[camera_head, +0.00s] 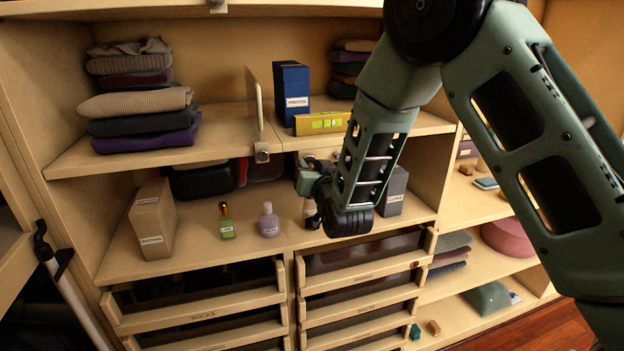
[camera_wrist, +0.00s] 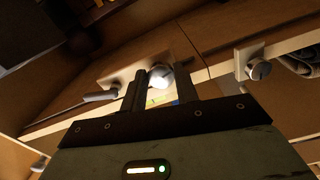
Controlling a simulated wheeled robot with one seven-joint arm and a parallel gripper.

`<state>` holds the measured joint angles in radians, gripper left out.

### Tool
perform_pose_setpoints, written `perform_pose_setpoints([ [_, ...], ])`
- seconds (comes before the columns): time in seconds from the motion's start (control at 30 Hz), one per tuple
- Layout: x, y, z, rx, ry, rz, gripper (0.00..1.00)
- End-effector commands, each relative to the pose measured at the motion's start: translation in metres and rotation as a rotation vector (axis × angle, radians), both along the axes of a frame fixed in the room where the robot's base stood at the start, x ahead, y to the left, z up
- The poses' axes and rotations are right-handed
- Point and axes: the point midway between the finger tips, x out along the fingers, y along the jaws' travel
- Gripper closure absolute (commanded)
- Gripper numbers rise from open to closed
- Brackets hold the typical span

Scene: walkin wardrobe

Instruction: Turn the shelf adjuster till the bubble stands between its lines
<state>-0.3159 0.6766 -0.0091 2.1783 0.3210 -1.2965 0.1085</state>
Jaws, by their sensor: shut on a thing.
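A yellow spirit level (camera_head: 320,123) lies on the upper shelf beside a blue box. Its green vial shows, but the bubble's place between the lines is too small to read. A round metal adjuster knob (camera_wrist: 161,75) sits between the fingertips of my gripper (camera_wrist: 161,84) in the wrist view. My gripper is shut on this knob, below the shelf edge. A bit of yellow-green shows between the fingers. In the head view my gripper (camera_head: 308,178) is mostly hidden behind my arm, under the shelf's front edge. A second knob (camera_head: 262,152) is on the shelf edge further left.
A blue box (camera_head: 291,92) and an upright divider (camera_head: 254,96) stand on the upper shelf. A green bottle (camera_head: 226,221), a purple bottle (camera_head: 269,219) and a tan box (camera_head: 152,219) stand on the shelf below. Labelled drawers (camera_head: 361,267) lie beneath.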

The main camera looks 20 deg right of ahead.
Motion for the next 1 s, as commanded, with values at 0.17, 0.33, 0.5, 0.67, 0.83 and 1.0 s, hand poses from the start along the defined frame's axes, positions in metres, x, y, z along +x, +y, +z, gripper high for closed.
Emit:
perform_pose_setpoints([
  [0.17,0.0000,-0.0007,-0.0064,0.119,-0.004,-0.002,0.93],
  [0.33,-0.0001,-0.0001,-0.0050,0.219,-0.004,-0.002,0.93],
  [0.5,-0.0002,-0.0001,-0.0020,0.272,-0.001,-0.001,0.93],
  [0.67,-0.0004,0.0003,0.0000,0.281,0.001,-0.001,0.93],
  [0.83,-0.0004,0.0003,-0.0003,0.279,0.002,-0.002,0.93],
  [1.0,-0.0004,0.0004,-0.0002,0.279,0.002,-0.001,0.48],
])
